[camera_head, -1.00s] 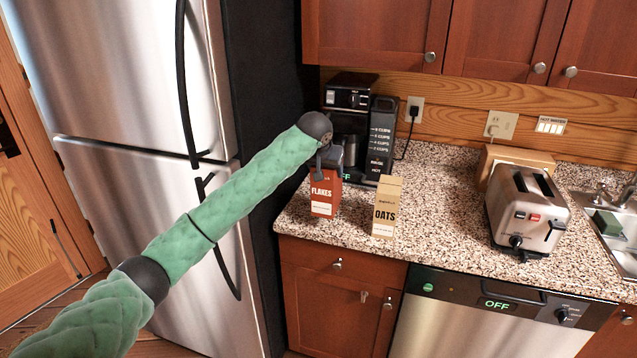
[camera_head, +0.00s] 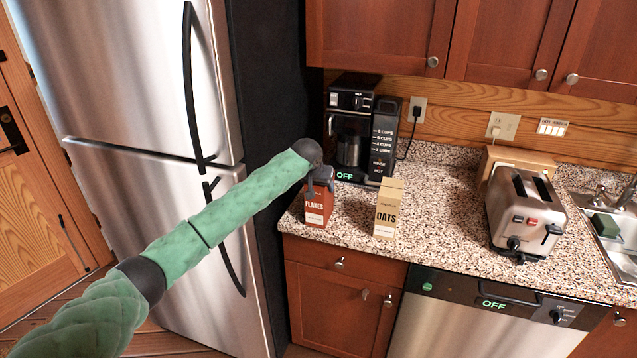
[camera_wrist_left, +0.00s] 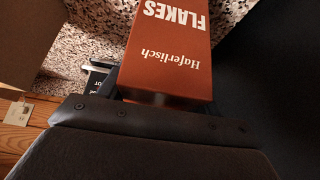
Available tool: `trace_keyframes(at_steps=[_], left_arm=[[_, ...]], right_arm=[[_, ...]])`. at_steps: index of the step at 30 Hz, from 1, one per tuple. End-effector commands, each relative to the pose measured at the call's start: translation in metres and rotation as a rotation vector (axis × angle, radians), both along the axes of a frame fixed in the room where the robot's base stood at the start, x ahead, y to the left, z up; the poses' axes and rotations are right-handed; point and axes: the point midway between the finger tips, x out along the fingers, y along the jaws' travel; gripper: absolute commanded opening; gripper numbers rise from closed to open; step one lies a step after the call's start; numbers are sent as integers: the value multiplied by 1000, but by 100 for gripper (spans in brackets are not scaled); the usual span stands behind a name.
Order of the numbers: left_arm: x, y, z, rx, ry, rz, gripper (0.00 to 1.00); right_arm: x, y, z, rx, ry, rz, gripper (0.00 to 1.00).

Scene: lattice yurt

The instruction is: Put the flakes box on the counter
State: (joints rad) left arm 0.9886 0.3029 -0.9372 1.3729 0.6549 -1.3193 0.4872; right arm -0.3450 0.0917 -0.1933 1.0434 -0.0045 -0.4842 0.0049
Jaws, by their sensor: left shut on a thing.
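The flakes box (camera_head: 318,205) is red-brown with a white label and stands upright at the left front part of the speckled counter (camera_head: 445,215). My left gripper (camera_head: 319,180) is shut on the top of the box from above. In the left wrist view the flakes box (camera_wrist_left: 168,50) fills the upper middle, with the counter (camera_wrist_left: 95,35) behind it. The box's base appears to be on or very close to the counter; I cannot tell whether it touches. My right gripper is not in view.
An oats box (camera_head: 388,210) stands just right of the flakes box. A coffee maker (camera_head: 362,130) is behind them, and a toaster (camera_head: 525,215) and sink (camera_head: 622,240) are farther right. The fridge (camera_head: 150,90) is at left. The counter between oats box and toaster is clear.

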Motion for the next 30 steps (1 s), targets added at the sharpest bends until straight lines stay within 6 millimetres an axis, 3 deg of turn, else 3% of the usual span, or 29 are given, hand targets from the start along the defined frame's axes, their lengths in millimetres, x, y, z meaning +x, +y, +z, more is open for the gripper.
trace_keyframes(at_steps=[11, 12, 15, 28, 30], left_arm=[[0, 0, -2, 0, -1, 0, 16], [0, 0, -3, 0, 0, 0, 69], [0, 0, -3, 0, 0, 0, 85], [-3, 1, 4, -1, -2, 0, 85], [-8, 3, 11, 0, -2, -1, 85]], right_arm=[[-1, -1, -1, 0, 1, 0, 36], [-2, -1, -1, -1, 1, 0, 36], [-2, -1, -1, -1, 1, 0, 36], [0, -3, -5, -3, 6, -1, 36], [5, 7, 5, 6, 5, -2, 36]])
